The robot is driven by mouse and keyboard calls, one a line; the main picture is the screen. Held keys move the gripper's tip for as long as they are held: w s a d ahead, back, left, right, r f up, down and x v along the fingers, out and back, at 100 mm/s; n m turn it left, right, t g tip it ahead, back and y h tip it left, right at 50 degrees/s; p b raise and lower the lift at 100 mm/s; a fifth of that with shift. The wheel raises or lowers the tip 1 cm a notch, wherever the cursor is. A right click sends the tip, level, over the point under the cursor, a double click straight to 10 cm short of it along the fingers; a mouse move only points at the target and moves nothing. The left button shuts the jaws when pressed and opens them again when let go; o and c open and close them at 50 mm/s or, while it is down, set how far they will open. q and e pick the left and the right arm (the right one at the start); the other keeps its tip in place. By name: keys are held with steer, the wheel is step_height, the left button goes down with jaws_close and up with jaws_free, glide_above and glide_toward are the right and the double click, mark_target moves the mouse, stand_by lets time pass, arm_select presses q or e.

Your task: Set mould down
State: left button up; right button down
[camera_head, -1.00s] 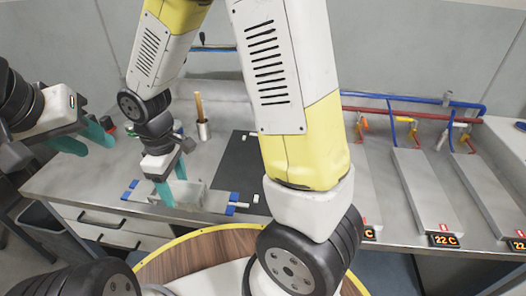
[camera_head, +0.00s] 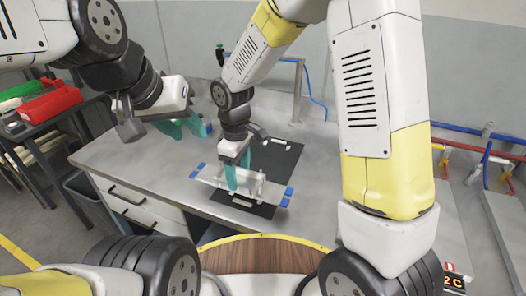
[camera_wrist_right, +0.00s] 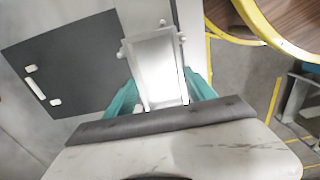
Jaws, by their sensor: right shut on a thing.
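The mould (camera_head: 257,188) is a pale grey, elongated piece with blue ends in the head view. My right gripper (camera_head: 238,178) points down at its middle, with teal fingers shut on it. In the right wrist view the mould (camera_wrist_right: 157,68) is a pale block with small knobs, between the teal fingers (camera_wrist_right: 164,98). In the head view it overlaps a dark mat (camera_head: 278,160) with white marks; whether it touches the mat is unclear. In the wrist view the mat (camera_wrist_right: 75,70) lies left of the mould. My left gripper (camera_head: 185,126) is open and empty, over the bench's far left part.
The grey bench (camera_head: 130,160) is clear left of the mould. A post with a blue hose (camera_head: 318,100) stands behind the mat. A dark rack with a red box (camera_head: 52,103) is at far left. Pipes and a metal plate (camera_head: 510,220) are at right.

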steer(key=w+d, duration=0.2)
steer(key=w, duration=0.1)
steer(key=w+d, duration=0.1)
steer(key=w, duration=0.2)
steer(key=w+d+f, duration=0.1)
steer(key=w+d, duration=0.1)
steer(key=w, duration=0.1)
steer(key=shift+w+d, duration=0.2)
steer(key=shift+d, duration=0.15)
steer(key=shift+f, duration=1.75)
steer(key=shift+c, duration=1.6)
jaws_free()
steer(key=shift+f, duration=0.15)
